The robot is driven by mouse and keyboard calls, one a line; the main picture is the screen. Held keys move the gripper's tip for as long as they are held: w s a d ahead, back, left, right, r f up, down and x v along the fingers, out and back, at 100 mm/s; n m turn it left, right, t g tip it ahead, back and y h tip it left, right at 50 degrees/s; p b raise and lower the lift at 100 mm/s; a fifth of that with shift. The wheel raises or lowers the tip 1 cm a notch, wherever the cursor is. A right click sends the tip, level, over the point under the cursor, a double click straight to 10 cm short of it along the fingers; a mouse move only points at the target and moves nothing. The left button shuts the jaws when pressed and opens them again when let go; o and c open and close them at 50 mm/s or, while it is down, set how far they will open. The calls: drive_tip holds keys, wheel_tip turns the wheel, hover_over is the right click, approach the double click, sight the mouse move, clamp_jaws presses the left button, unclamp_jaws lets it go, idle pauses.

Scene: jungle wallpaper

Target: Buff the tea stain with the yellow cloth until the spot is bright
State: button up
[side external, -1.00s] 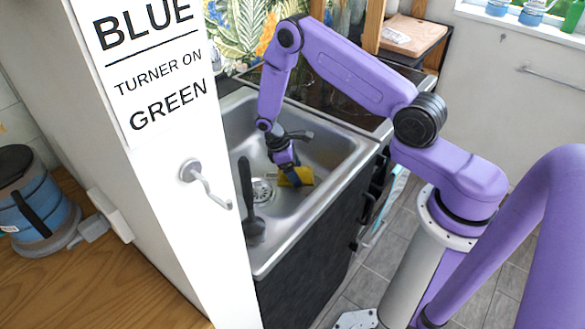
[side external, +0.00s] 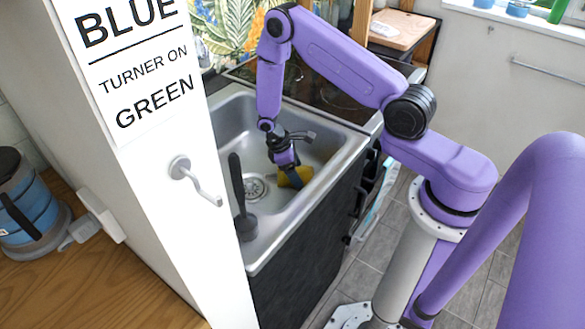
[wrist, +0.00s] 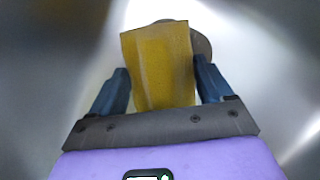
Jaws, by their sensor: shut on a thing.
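The yellow cloth (side external: 299,176) is in the metal sink, low against the basin. In the wrist view the cloth (wrist: 160,62) stands between the two blue fingers of my gripper (wrist: 163,85), which is shut on it. My gripper (side external: 290,170) points down into the basin in the side view. A brownish round spot, the tea stain (wrist: 201,45), shows partly from behind the cloth's upper right edge in the wrist view. The rest of the stain is hidden by the cloth, and I cannot see it in the side view.
The sink (side external: 235,115) has raised metal walls around my gripper. A dark long-handled tool (side external: 238,190) stands in it at the left, near the drain (side external: 254,188). A white panel with a hook (side external: 190,175) hides the near left side. A dark stovetop (side external: 310,88) lies behind.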

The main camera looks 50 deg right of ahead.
sight(306, 180)
drive_tip(key=shift+s+f, duration=0.25)
drive_tip(key=shift+s, duration=0.6)
drive_tip(key=shift+s+r, duration=0.2)
drive_tip(key=shift+s, duration=1.1)
drive_tip(key=shift+s, duration=1.45)
drive_tip(key=shift+w+r, duration=0.15)
drive_tip(key=shift+w, duration=1.4)
